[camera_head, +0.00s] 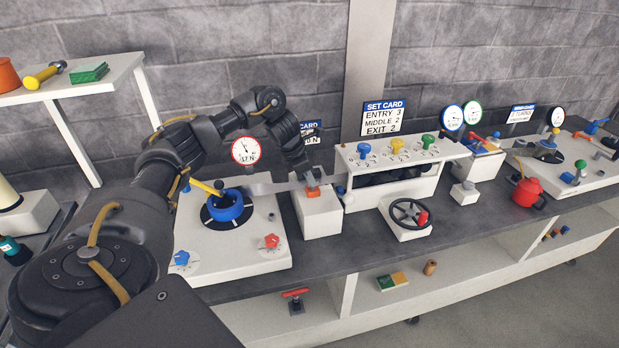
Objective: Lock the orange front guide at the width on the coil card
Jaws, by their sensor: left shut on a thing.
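The orange guide (313,192) sits on top of a white block (318,218) between the coil stand and the roller unit. My left arm reaches over from the left and its gripper (309,178) points down at the orange guide, shut on it or on a part at its top; the fingers hide the exact contact. My right gripper is not in view.
The coil stand has a yellow-handled lever (207,187), a blue knob (182,259), a red knob (271,241) and a dial (245,151). Right are a roller unit (395,180) with coloured knobs, a black handwheel (410,213), the set card (384,117) and a red kettle-like pot (527,192).

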